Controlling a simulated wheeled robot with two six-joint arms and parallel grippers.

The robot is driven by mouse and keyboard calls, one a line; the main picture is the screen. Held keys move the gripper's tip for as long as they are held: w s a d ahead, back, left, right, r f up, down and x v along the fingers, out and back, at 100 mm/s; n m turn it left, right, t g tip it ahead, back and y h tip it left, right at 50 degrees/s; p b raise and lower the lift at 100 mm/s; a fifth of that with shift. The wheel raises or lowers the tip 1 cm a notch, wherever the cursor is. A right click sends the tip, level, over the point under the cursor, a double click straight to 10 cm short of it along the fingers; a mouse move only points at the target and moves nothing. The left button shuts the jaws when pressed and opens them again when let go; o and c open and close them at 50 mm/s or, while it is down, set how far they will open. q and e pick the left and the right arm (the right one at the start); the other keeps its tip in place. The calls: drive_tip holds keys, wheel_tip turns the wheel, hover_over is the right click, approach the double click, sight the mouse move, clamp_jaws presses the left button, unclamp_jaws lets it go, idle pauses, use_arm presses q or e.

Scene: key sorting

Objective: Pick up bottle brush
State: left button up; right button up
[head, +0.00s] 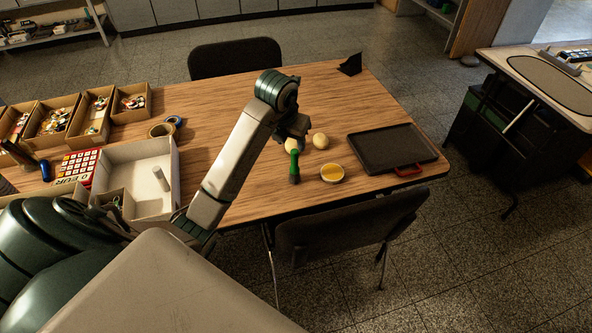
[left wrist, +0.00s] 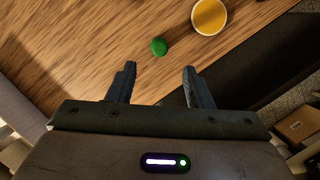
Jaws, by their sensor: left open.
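A green item with a dark lower end, which looks like the bottle brush (head: 294,163), is on the right part of the wooden table in the head view. In the left wrist view only a small round green end of it (left wrist: 158,46) shows, ahead of the fingertips. My left gripper (head: 295,135) is above the table, close to the brush in the head view. In the left wrist view its two fingers (left wrist: 158,78) are apart with nothing between them. The green end lies beyond the fingers, not between them. My right gripper is not in view.
A yellow-filled bowl (head: 332,174) stands right of the brush, also in the wrist view (left wrist: 210,16). A round cream item (head: 320,141) and a dark tray (head: 385,150) are nearby. A white box (head: 127,153) and cardboard boxes (head: 97,131) stand left. Chairs flank the table.

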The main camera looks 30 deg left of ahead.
sight(294, 151)
use_arm(q)
drive_tip(key=shift+b+x, duration=0.5)
drive_tip(key=shift+x, duration=0.4)
drive_tip(key=shift+w+f+p, duration=0.35)
drive_tip(key=shift+f+p, duration=0.05)
drive_tip(key=shift+f, duration=0.2)
drive_tip(key=shift+p+x, duration=0.45)
drive_tip(key=shift+x, duration=0.8)
drive_tip(key=p+x, duration=0.1)
drive_tip(key=x, duration=0.2)
drive_tip(key=shift+w+a+f, duration=0.1)
drive_tip(key=shift+w+a, duration=0.05)
drive_tip(key=shift+w, duration=0.15)
drive_tip(key=shift+f, duration=0.2)
drive_tip(key=c, duration=1)
clamp_jaws()
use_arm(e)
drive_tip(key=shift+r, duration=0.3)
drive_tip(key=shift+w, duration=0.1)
